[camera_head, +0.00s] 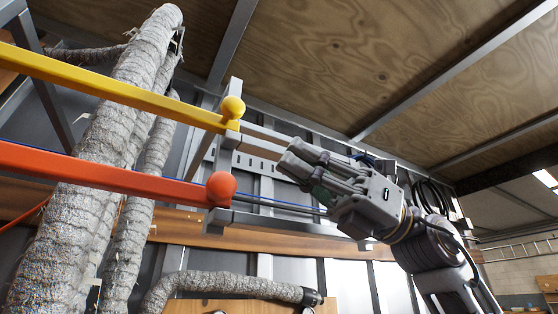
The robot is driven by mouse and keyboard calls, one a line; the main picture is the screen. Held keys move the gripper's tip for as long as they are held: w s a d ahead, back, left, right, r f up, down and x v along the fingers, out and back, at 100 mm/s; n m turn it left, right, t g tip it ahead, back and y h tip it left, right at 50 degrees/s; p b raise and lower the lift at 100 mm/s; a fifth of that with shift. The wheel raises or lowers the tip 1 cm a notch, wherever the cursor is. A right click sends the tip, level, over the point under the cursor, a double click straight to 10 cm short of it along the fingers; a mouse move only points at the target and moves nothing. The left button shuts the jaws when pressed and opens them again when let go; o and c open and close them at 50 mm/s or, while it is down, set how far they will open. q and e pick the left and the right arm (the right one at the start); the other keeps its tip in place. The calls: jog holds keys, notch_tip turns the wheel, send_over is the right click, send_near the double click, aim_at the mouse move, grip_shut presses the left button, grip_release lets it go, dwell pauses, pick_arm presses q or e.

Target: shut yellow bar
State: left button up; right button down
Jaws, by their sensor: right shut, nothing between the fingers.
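A yellow bar (110,87) runs from the upper left edge of the head view down to a yellow ball knob (233,107) at its right end. The knob sits at a grey metal upright (224,157). Below it, a red bar (100,172) ends in a red ball knob (221,187) at the same frame. My right gripper (287,160) is shut and empty, to the right of and a little below the yellow knob, apart from it in the picture. My left gripper is not in view.
Thick grey foam-coated pipes (90,215) stand at the left, crossing near the bars. A plywood ceiling (370,60) with metal beams is overhead. A ladder (520,248) shows at far right.

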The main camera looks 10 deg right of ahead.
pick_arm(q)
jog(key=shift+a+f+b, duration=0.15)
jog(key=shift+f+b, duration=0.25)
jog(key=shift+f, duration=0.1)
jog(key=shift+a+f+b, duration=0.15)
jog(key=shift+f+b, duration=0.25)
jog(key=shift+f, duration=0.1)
pick_arm(e)
jog(key=v, duration=0.6)
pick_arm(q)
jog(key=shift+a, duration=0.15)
pick_arm(e)
jog(key=shift+d, duration=0.1)
